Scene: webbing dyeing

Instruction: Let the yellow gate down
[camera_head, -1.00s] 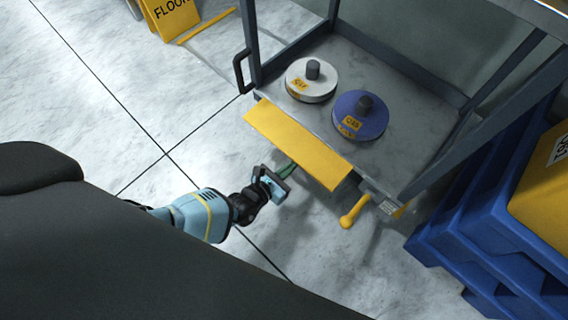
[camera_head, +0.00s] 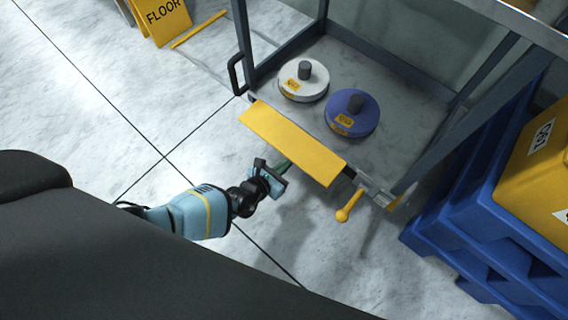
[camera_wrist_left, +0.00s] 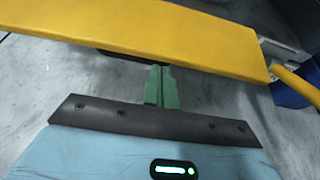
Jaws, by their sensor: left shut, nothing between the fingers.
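The yellow gate (camera_head: 292,142) is a flat panel along the front edge of the cage's deck. It slopes outward toward me and also fills the top of the left wrist view (camera_wrist_left: 150,32). My left gripper (camera_head: 285,165) is just in front of and below the gate's front edge. Its green fingers (camera_wrist_left: 162,88) are shut together and empty, with the tips partly hidden by the gate, so I cannot tell whether they touch it. A yellow-knobbed lever (camera_head: 346,208) hangs at the gate's right end. My right gripper is in neither view.
On the grey deck (camera_head: 395,128) sit a white spool (camera_head: 304,82) and a blue-purple spool (camera_head: 352,115). Blue pallets (camera_head: 465,235) with a yellow container (camera_head: 530,165) stand right. A yellow floor sign (camera_head: 160,18) is at upper left. The floor left is clear.

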